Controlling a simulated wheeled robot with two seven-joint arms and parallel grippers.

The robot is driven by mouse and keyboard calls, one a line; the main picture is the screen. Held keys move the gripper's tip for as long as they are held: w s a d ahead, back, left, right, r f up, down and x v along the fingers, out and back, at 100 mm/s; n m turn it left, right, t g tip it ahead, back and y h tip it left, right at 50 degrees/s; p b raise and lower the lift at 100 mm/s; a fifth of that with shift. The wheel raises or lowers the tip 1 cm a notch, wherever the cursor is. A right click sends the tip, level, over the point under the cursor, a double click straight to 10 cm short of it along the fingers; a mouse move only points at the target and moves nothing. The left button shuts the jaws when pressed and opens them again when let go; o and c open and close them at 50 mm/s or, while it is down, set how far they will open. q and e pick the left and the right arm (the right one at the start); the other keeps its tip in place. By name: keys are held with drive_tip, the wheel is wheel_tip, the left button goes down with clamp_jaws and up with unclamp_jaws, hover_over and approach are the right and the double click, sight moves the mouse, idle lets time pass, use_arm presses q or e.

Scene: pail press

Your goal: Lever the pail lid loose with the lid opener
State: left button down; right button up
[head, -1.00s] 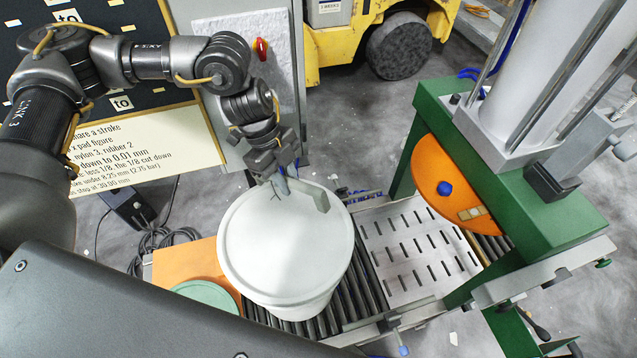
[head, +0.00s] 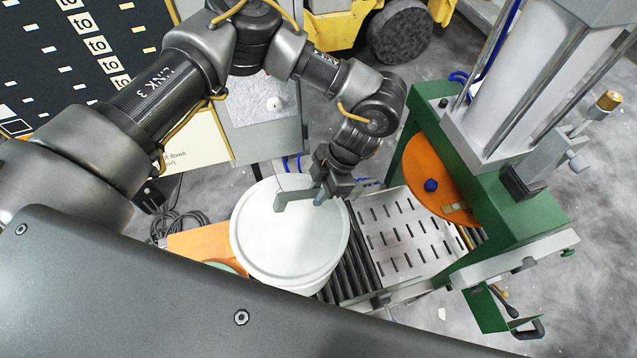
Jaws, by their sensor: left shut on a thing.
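The white pail (head: 278,283) stands on the roller conveyor, with its round white lid (head: 285,240) on top. My left gripper (head: 327,190) is over the far right part of the lid. It is shut on the lid opener (head: 293,195), a grey bar with a bent end that points left over the far part of the lid. I cannot tell whether the opener touches the lid or its rim. The fingers partly hide the opener's grip and the far right rim. My right gripper is not in view.
A green press frame (head: 510,225) with an orange disc (head: 432,180) stands right of the pail. A slotted metal plate (head: 400,235) lies between them. An orange board (head: 200,243) is left of the pail. A yellow vehicle (head: 345,28) stands behind.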

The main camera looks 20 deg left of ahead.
use_arm(q)
drive_tip(key=shift+m, duration=0.3)
drive_tip(key=b, duration=0.4)
hover_over(318, 218)
drive_tip(key=f, duration=0.5)
drive_tip(key=shift+w+f, duration=0.15)
drive_tip(key=shift+w, duration=0.05)
drive_tip(key=shift+f+b, duration=0.7)
drive_tip(key=shift+b, duration=0.05)
drive_tip(key=shift+f, duration=0.25)
drive_tip(key=shift+s+r+b, duration=0.1)
drive_tip(key=shift+r+b, duration=0.05)
drive_tip(key=shift+b, duration=0.35)
idle(1.0)
drive_tip(key=shift+r, duration=0.1)
drive_tip(key=shift+r+p, duration=2.5)
drive_tip(key=shift+r, duration=1)
